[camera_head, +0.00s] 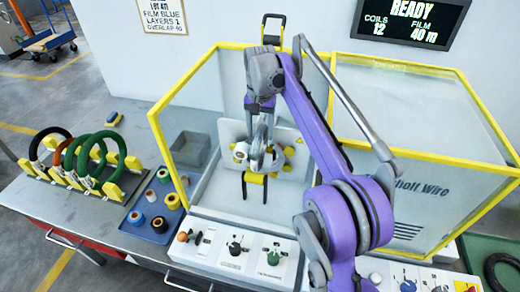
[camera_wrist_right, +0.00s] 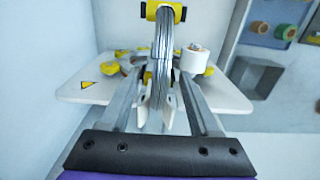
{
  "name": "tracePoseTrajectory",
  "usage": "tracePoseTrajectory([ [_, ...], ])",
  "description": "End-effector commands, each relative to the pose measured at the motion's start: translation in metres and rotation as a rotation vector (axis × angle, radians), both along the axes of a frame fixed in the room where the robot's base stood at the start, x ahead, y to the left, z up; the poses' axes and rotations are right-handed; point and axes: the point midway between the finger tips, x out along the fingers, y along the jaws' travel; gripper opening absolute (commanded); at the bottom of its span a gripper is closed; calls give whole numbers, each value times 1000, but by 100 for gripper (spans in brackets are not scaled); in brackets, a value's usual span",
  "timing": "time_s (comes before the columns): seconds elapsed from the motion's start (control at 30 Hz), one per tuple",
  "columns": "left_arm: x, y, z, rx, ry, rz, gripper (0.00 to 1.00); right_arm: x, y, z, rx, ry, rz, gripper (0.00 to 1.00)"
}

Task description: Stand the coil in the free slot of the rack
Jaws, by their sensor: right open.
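The coil (camera_wrist_right: 163,50) is a grey wire ring, seen edge-on and upright at the white plate in the right wrist view. A yellow roller (camera_wrist_right: 152,12) in a dark bracket is at its far end. My right gripper (camera_wrist_right: 156,110) is open, its fingers either side of the coil's near part; I cannot tell whether they touch it. In the head view this gripper (camera_head: 260,155) is inside the yellow-framed enclosure and largely hides the coil. The rack (camera_head: 72,178) with yellow holders stands at the left with several dark and green coils. Which slot is free is unclear. My left gripper is not in view.
The yellow-framed enclosure (camera_head: 153,118) surrounds the wrapping place. A grey bin (camera_head: 190,150) and a blue tray (camera_head: 150,232) of spools lie between rack and machine. Control panels (camera_head: 235,248) line the front. A dark coil (camera_head: 497,270) lies at the lower right.

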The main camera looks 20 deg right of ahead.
Motion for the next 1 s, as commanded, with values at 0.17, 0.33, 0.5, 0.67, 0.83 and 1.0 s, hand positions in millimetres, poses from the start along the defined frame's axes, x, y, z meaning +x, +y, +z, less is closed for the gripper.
tracePoseTrajectory([
  [0.17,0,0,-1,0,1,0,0,0,0,-5,0,0,0,62],
  [0.33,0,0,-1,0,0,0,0,0,0,-5,0,0,0,54],
  [0.5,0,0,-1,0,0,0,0,0,0,-5,0,0,0,23],
  [0.67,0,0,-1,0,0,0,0,0,0,-5,0,0,0,0],
  [0.83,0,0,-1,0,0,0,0,0,0,-5,0,0,0,0],
  [1.0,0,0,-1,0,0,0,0,0,0,-5,0,0,0,0],
])
